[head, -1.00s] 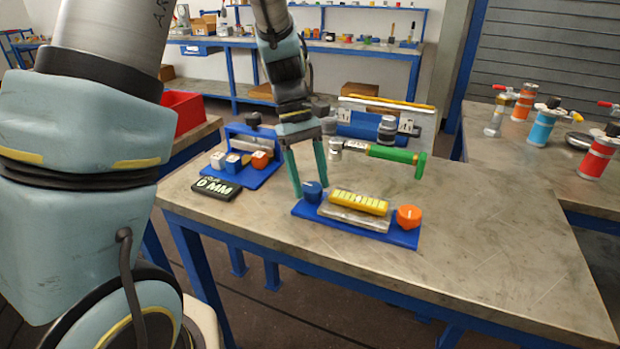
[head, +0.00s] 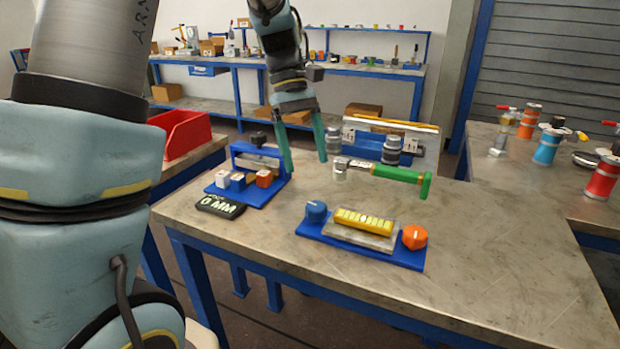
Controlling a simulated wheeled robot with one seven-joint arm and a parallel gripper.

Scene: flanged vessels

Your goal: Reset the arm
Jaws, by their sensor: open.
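My gripper (head: 306,166) hangs from my arm over the back half of the metal workbench (head: 480,250). Its two green fingers are spread apart and nothing shows between them. A blue tray with a yellow block (head: 363,219), a blue knob (head: 316,211) and an orange knob (head: 415,237) lies in front of the gripper, clear of it. A tool with a green handle (head: 400,175) is just right of the fingers. A blue stand (head: 262,189) with small blocks is to the left.
A black "0 MM" display (head: 220,206) lies at the bench's left edge. A red bin (head: 183,133) is on another bench at left. Red (head: 602,178) and blue (head: 547,146) cylinders stand at right. The bench's right front is clear.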

